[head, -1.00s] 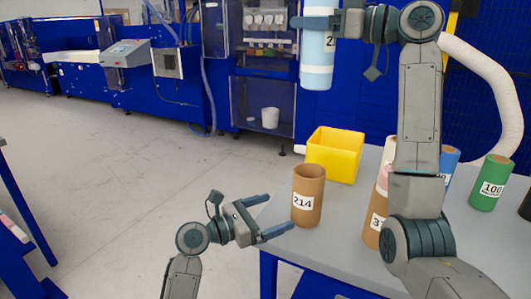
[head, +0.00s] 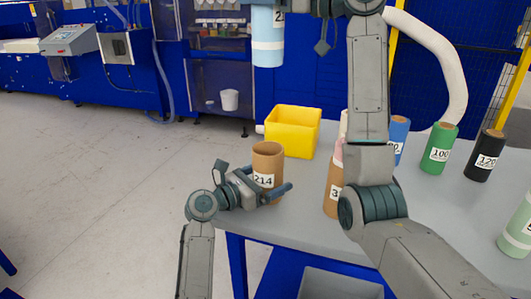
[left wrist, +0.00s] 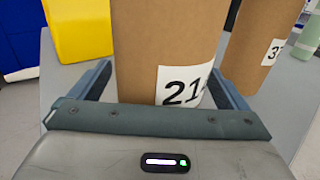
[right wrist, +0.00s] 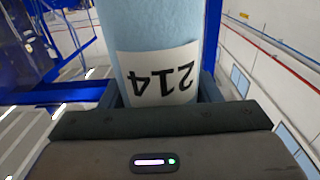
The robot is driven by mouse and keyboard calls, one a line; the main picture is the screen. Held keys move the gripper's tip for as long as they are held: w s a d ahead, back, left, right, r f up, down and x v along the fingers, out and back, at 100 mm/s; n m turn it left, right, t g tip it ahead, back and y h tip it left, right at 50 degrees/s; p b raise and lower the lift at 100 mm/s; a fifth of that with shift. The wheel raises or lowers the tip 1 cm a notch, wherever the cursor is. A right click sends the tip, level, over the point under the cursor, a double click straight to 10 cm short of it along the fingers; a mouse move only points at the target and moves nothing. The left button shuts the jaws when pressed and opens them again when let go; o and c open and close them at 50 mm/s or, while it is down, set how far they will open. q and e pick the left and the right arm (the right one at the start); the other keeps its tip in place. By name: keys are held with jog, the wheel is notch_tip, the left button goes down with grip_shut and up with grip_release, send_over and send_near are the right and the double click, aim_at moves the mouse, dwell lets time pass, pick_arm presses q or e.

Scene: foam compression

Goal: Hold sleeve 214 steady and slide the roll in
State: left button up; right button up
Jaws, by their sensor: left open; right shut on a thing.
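The brown cardboard sleeve labelled 214 (head: 267,160) stands upright near the table's left edge. My left gripper (head: 274,190) is open around it, low down; in the left wrist view the sleeve (left wrist: 165,45) stands between the two fingers, and I cannot tell whether they touch it. The head view cuts off the roll's top.
A yellow bin (head: 292,132) stands behind the sleeve. Another brown sleeve (head: 333,190) stands to its right, partly behind my right arm. Blue (head: 399,135), green (head: 439,148) and black (head: 485,156) rolls stand further right. The table (head: 430,200) is bare between them.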

aim_at(258, 37)
pick_arm(q)
jog(key=c, duration=1.1)
pick_arm(e)
jog(key=f+t, duration=0.1)
jog(key=f, duration=0.1)
jog(key=f+m, duration=0.1)
jog(key=f, duration=0.1)
jog(key=f+t+h, duration=0.1)
jog(key=f, duration=0.2)
jog(key=shift+w+a+f+m+t, duration=0.1)
jog(key=shift+w+a+m+t, duration=0.2)
jog(key=shift+w+a+m, duration=0.1)
jog(key=f+t, duration=0.1)
jog(key=f, duration=0.1)
jog(key=f+m+t+h, duration=0.1)
jog(key=f, duration=0.1)
jog(key=d+f+m+h, duration=0.1)
jog(key=f, duration=0.1)
jog(key=shift+s+f+t, duration=0.2)
jog(key=shift+t, duration=0.2)
jog(key=shift+d+f, duration=0.1)
jog(key=shift+f, duration=1.95)
